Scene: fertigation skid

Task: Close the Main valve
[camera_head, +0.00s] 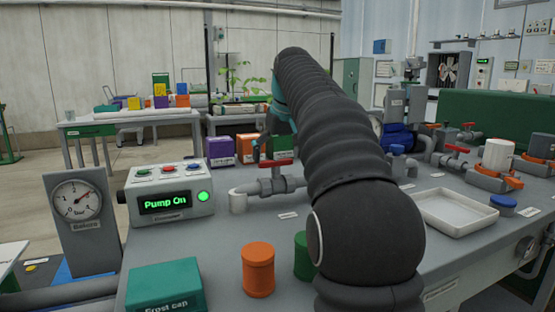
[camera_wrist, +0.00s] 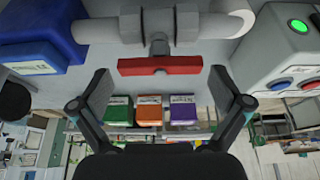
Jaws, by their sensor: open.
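A valve with a red lever handle (camera_head: 278,163) sits on the grey pipe (camera_head: 275,186) right of the control box. Its label is too small to read, so I cannot tell if it is the Main valve. In the wrist view, the red handle (camera_wrist: 136,67) lies crosswise, along the pipe. My gripper (camera_wrist: 160,75) is open, one finger beyond each end of the handle, with no clear contact. In the head view my arm mostly hides the gripper behind the valve. Another red-handled valve (camera_head: 457,148) stands farther right.
The control box (camera_head: 166,195) reads "Pump On" with a green light lit. A gauge (camera_head: 77,202) stands left of it. A blue pump (camera_wrist: 40,30) is beside the valve. Orange (camera_head: 258,268) and green containers stand in front; a white tray (camera_head: 455,214) lies at right.

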